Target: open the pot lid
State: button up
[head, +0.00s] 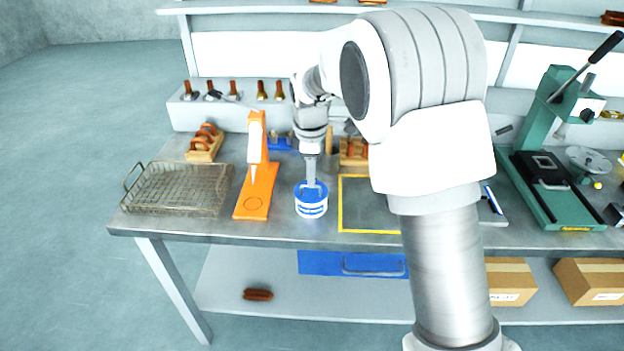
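A small white pot with blue bands (312,211) stands upright on the metal workbench, left of the yellow-framed mat. Its blue top, which looks like the lid (301,188), appears to be on the pot. My gripper (311,184) points straight down over the middle of the lid, and its tip overlaps the lid in the head view. The fingers are too small here to tell whether they are open or shut, or whether they touch the lid.
An orange stand (257,190) is close on the left, with a wire basket (172,188) beyond it. A dark mat with a yellow border (362,205) lies right of the pot. A green press (556,170) stands farther right. Wooden holders (203,150) are behind.

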aim_at(312, 197)
jog(key=shift+w+f, duration=0.2)
jog(key=shift+f, duration=0.65)
jog(key=shift+w+f, duration=0.15)
jog(key=shift+f, duration=0.65)
grip_shut()
